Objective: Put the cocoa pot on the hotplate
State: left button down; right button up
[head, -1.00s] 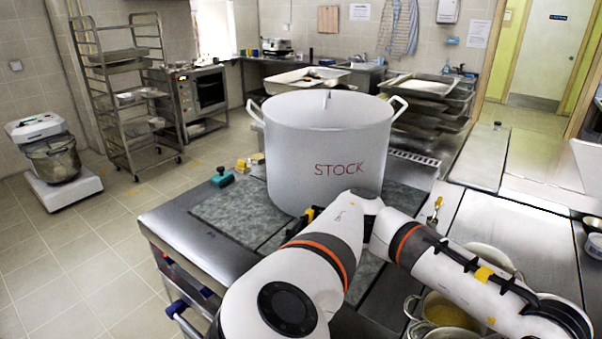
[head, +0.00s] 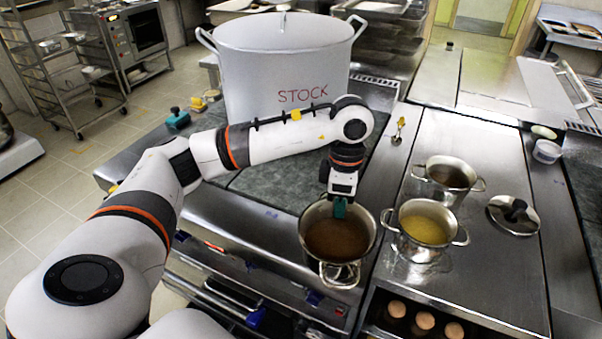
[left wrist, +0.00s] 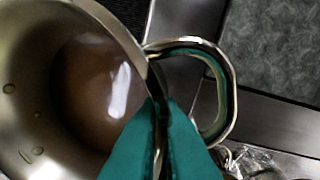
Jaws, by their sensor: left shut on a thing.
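A steel pot of brown liquid (head: 316,258) is at the front of the counter in the head view. My left gripper (head: 339,208) comes down on its far rim and is shut on it. In the left wrist view the teal fingers (left wrist: 160,125) pinch the wall of the pot (left wrist: 25,95) beside a looped handle (left wrist: 232,100). The brown liquid lies level inside. I cannot tell whether the pot's base rests on anything. I cannot tell which surface is the hotplate. My right gripper is not in view.
A tall stockpot (head: 285,85) stands behind my left arm. A pot of yellow liquid (head: 432,258) is close right of the held pot, with another pot (head: 447,198) behind. A lid (head: 513,214) lies at right. Eggs (head: 424,321) are in front. A spoon (head: 398,130) lies behind.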

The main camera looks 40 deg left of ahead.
pick_arm(q)
jog(key=w+a+n+t+b, duration=0.1)
jog(key=w+a+n, duration=0.35)
jog(key=n, duration=1.05)
jog(key=w+a+n+t+b, duration=0.15)
jog(key=a+n, duration=0.65)
jog(key=n, duration=0.8)
jog(key=f, duration=0.2)
jog(key=f+p, duration=0.1)
jog(key=f, duration=0.2)
jog(key=f+p, duration=0.1)
jog(key=f, duration=0.2)
jog(key=shift+w+d+f, duration=0.1)
jog(key=shift+w+f, duration=0.15)
jog(key=shift+w, duration=0.15)
jog(key=shift+f, duration=0.5)
jog(key=shift+w, duration=0.1)
jog(key=shift+f, duration=0.1)
jog(key=c, duration=1.6)
grip_release()
